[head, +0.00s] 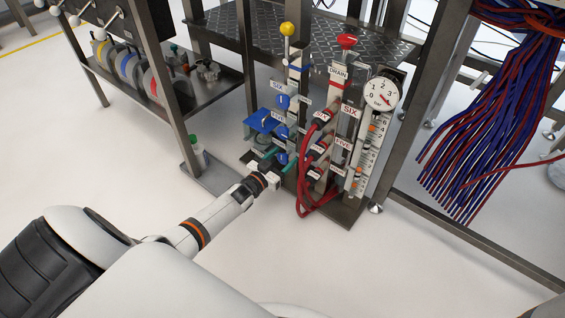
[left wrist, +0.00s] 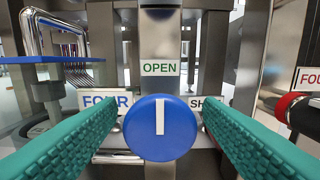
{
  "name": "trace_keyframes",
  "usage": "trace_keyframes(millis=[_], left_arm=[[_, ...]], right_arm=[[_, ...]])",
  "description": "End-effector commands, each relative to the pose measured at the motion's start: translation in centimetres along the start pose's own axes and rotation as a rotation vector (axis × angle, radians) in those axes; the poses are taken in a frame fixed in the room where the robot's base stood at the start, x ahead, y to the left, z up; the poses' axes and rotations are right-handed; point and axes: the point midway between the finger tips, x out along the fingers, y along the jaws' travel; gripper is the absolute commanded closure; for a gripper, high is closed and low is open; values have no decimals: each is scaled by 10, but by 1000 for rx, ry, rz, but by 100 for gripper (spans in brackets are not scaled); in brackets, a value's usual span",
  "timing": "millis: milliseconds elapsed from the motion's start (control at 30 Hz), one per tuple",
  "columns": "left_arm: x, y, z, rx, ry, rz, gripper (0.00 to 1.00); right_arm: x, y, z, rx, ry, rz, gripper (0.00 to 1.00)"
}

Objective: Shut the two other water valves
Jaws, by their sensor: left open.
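A column of blue round water valve knobs stands on the panel in the head view: the top one beside the SIX label (head: 283,101), a middle one (head: 280,131) and the lowest one (head: 282,158). My left gripper (head: 278,163) is at the lowest one, its teal fingers open. In the left wrist view this blue knob (left wrist: 160,128) sits between the two fingers, with a gap visible on each side. Its white mark is upright, toward the OPEN label (left wrist: 160,68). The FOUR label (left wrist: 105,98) is at left; the label at right is partly hidden. My right gripper is out of view.
Red hoses (head: 303,190) and a red-handled DRAIN valve (head: 347,41) stand right of the knobs, with a round gauge (head: 382,93) further right. A blue plate (head: 263,121) juts out at left. Metal frame posts surround the panel; the floor in front is clear.

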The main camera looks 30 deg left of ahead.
Motion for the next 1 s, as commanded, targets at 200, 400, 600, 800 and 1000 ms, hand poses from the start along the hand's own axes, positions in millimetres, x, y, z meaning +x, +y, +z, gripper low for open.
trace_keyframes(millis=[200,400,600,800,1000], left_arm=[[4,0,0,0,1,0,39],[4,0,0,0,1,0,51],[4,0,0,0,1,0,83],[4,0,0,11,1,0,84],[4,-1,0,77,1,0,84]], right_arm=[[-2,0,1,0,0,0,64],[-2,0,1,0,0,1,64],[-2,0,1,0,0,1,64],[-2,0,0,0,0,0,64],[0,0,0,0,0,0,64]])
